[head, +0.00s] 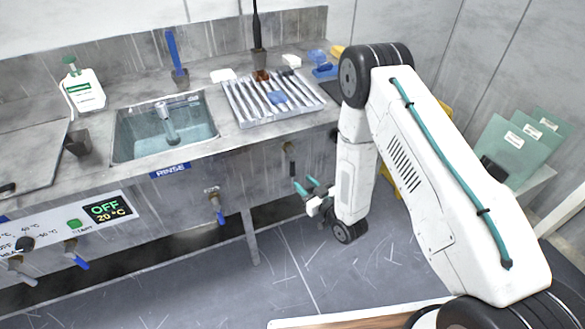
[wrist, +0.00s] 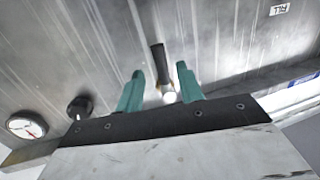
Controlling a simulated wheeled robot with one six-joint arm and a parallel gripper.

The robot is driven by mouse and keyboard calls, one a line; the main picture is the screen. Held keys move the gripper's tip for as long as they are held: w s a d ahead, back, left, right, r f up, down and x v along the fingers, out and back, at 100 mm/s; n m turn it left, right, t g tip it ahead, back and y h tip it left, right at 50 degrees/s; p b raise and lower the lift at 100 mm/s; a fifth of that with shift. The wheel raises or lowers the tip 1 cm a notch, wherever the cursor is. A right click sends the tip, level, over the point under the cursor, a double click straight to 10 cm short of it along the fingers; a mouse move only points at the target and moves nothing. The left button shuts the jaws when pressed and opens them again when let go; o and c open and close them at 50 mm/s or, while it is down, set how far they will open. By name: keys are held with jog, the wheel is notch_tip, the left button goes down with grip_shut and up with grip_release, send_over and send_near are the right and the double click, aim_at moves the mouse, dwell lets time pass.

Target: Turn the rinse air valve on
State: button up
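A valve with a dark lever (head: 290,160) is on the front panel below the sink counter, right of the blue RINSE label (head: 170,170); I take it to be the rinse air valve. In the wrist view its lever (wrist: 158,62) shows between my fingers, above a bright round fitting (wrist: 168,97). My gripper (head: 307,186) is open, with teal fingertips, below and right of the lever in the head view. It also shows in the wrist view (wrist: 160,85). The fingers appear apart from the lever; I cannot tell the exact depth gap.
A black knob (wrist: 78,107) and a round gauge (wrist: 25,125) are left in the wrist view. Blue-handled valves (head: 218,212) (head: 80,260) are further left on the front. A table leg (head: 249,237) stands nearby. The counter holds a sink (head: 128,148) and a rack (head: 237,107).

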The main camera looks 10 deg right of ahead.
aim_at(294, 169)
jog(key=shift+t, duration=0.4)
jog(key=x, duration=0.4)
jog(key=r+x, duration=0.1)
jog(key=x, duration=0.2)
jog(key=shift+w+a+r, duration=0.2)
jog(key=shift+w+r, duration=0.05)
jog(key=shift+w, duration=0.1)
grip_shut()
